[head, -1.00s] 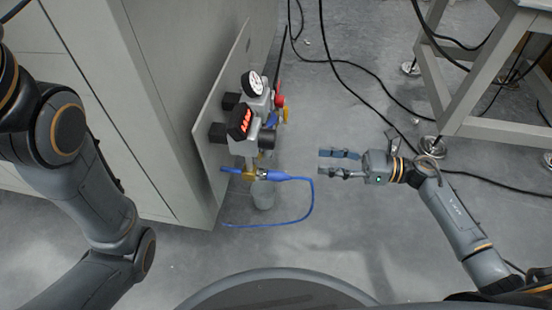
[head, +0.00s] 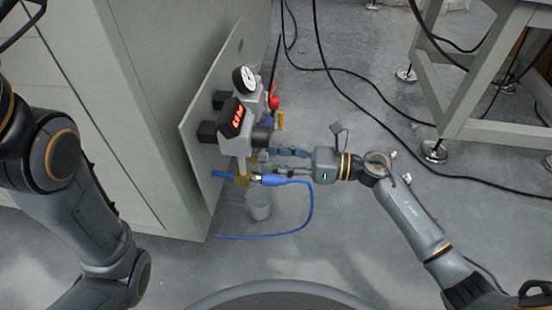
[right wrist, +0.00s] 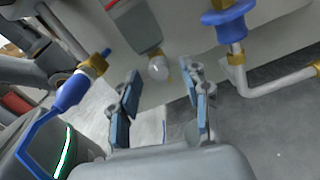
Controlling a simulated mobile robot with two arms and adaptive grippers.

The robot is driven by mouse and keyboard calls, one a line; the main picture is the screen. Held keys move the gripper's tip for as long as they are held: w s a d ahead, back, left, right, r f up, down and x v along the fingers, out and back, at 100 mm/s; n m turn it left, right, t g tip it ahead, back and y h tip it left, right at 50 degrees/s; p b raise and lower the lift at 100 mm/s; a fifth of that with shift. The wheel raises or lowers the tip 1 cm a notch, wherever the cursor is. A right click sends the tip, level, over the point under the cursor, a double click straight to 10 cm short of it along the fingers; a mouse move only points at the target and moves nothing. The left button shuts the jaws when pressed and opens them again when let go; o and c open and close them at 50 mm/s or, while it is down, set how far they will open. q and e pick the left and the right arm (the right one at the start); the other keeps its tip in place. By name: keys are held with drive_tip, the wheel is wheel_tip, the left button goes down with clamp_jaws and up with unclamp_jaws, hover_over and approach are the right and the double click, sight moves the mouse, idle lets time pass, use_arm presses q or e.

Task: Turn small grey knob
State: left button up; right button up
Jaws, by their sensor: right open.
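The small grey knob (right wrist: 158,69) shows in the right wrist view as a pale round end below a grey cylindrical body (right wrist: 136,24). I cannot make it out in the head view. My right gripper (right wrist: 161,90) is open, with its two blue-padded fingers on either side of the line to the knob. The knob appears ahead of the fingertips, and I see no contact. In the head view my right gripper (head: 270,161) is at the valve unit (head: 240,143), just above the blue hose fitting. My left arm shows at the left, but its gripper is out of view.
The unit is on a plate (head: 208,130) beside a grey cabinet (head: 150,100). It carries a gauge (head: 245,79), a red-digit display (head: 234,117) and a blue hose (head: 312,208). A metal table frame (head: 462,95) stands at right. Black cables cross the floor.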

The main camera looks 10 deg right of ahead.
clamp_jaws()
drive_tip(key=shift+r+m+p, duration=0.1)
drive_tip(key=shift+m+p, duration=3.4)
drive_tip(key=shift+p, duration=0.4)
unclamp_jaws()
